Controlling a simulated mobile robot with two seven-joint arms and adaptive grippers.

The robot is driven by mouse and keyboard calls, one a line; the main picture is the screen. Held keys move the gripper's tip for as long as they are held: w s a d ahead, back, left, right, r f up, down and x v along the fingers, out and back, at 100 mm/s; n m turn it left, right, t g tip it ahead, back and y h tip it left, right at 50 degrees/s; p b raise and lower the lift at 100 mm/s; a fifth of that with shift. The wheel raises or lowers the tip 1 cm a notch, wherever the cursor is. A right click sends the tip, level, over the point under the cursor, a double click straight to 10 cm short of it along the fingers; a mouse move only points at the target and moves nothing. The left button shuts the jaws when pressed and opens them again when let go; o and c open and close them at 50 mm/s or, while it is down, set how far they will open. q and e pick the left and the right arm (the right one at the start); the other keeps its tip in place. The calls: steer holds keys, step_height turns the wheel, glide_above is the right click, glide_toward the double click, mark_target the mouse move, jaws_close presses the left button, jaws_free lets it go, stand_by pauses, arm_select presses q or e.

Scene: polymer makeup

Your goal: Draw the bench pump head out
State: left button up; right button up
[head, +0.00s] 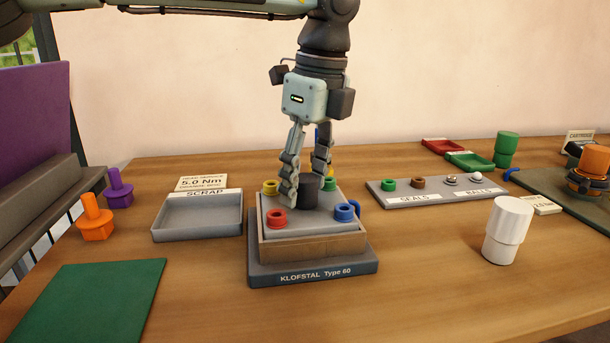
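The bench pump (313,268), labelled KLOFSTAL Type 60, stands on the wooden table. It has a dark grey base, a brown middle and a light grey top plate (301,226). The plate sits on the brown part with no visible gap. My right gripper is out of view.
A green mat (88,300) lies front left. A seals-and-balls rack (436,194) and a white cup (508,230) stand to the right. The table's front right is clear.

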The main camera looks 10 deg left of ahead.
mark_target(302, 176)
arm_select(q)
jaws_close()
steer(key=shift+r, duration=0.65)
stand_by(0.4)
steer(key=shift+r+p, duration=0.8)
steer(key=shift+r, duration=0.5)
